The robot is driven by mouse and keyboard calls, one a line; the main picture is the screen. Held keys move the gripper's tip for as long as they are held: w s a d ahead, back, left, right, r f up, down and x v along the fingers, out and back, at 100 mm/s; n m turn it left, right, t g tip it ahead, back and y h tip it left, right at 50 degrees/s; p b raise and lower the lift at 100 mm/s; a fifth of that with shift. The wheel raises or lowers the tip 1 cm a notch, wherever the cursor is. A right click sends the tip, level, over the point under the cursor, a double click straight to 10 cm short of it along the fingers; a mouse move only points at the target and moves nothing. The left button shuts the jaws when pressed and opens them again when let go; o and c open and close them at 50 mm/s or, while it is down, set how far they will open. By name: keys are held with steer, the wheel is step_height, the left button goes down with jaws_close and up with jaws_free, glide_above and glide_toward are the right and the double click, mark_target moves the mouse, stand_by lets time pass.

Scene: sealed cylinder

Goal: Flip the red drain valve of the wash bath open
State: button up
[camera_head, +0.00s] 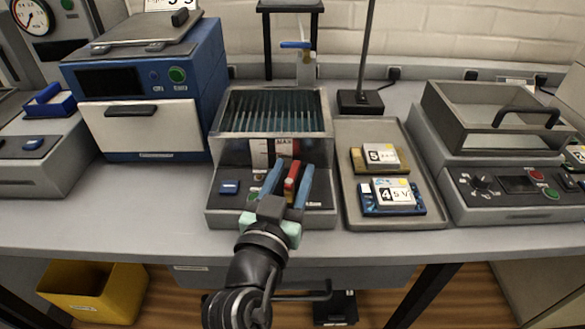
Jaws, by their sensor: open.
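The wash bath (232,147) is a metal-rimmed tank with a ribbed teal inside, on a grey base in the middle of the bench. Its red drain valve (293,172) shows as a red lever on the front, standing roughly upright. My gripper (289,174) is open in front of the bath, with one blue finger on each side of the red lever. I cannot tell whether the fingers touch it. The gripper and fingers hide the lower part of the valve and some of the front panel.
A blue switch (229,187) sits left on the bath's base. A blue-handled tap (296,45) stands behind. A tray (354,211) with two labelled blocks lies close on the right. A blue oven-like machine (211,62) stands left. The bench front at left is clear.

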steer(key=shift+w+d, duration=0.1)
steer(key=shift+w, duration=0.15)
jaws_close()
steer(key=shift+r+p, duration=0.1)
steer(key=shift+p, duration=0.2)
